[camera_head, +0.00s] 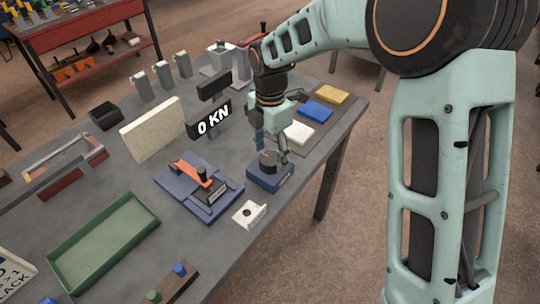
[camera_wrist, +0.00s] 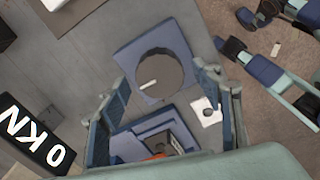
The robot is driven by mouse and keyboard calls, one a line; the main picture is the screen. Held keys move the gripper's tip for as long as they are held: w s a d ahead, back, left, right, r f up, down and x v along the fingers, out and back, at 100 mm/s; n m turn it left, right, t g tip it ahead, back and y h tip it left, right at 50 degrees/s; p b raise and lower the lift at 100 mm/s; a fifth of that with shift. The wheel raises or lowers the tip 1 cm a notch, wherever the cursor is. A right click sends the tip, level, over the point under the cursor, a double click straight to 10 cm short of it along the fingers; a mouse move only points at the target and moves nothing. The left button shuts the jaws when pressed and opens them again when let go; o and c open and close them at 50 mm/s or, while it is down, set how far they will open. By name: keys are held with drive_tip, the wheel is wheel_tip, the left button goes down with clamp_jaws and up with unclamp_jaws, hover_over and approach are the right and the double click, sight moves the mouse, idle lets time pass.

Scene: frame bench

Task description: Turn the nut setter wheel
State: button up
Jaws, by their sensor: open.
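The nut setter wheel (camera_head: 267,161) is a dark round knob on a blue square base (camera_head: 271,179), near the bench's front right edge. In the wrist view the wheel (camera_wrist: 162,72) shows from above, with a short pale mark on its face. My gripper (camera_head: 273,146) points down over the wheel, its fingers spread. In the wrist view my open gripper (camera_wrist: 163,82) has one finger on each side of the picture, with the wheel between and beyond them. I cannot tell whether a finger touches the wheel. My fingers partly hide the wheel in the head view.
A "0 KN" display (camera_head: 209,121) stands behind. A green tray (camera_head: 104,240) is at left. White, blue and yellow blocks (camera_head: 316,111) lie at right.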

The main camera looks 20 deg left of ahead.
drive_tip(key=shift+f, duration=0.75)
drive_tip(key=c, duration=1.2)
drive_tip(key=shift+o, duration=0.2)
drive_tip(key=shift+m, duration=0.3)
